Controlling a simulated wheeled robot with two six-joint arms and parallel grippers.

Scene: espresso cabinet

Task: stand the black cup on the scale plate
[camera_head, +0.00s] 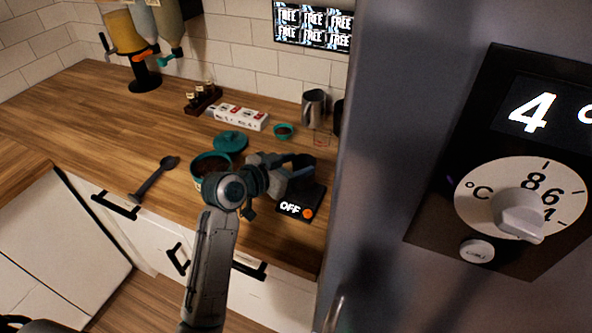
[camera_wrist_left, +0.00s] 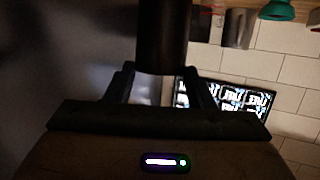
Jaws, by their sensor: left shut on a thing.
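The black cup (camera_head: 303,163) is between the fingers of my left gripper (camera_head: 286,176), which is shut on it. In the left wrist view, the cup (camera_wrist_left: 162,36) is a dark cylinder between the two fingers (camera_wrist_left: 162,88). The scale (camera_head: 301,204) sits near the counter's front edge by the grey cabinet and shows "OFF" beside an orange button. The cup and gripper are over the back part of the scale and hide some of its plate. I cannot tell whether the cup's base touches the plate. My right gripper is not in view.
A tall grey cabinet (camera_head: 400,120) with a dial stands close on the right. A teal bowl (camera_head: 207,160), a teal lid (camera_head: 230,141) and a dark spoon (camera_head: 154,180) lie to the left. A steel pitcher (camera_head: 314,108) and small teal cup (camera_head: 283,131) stand behind.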

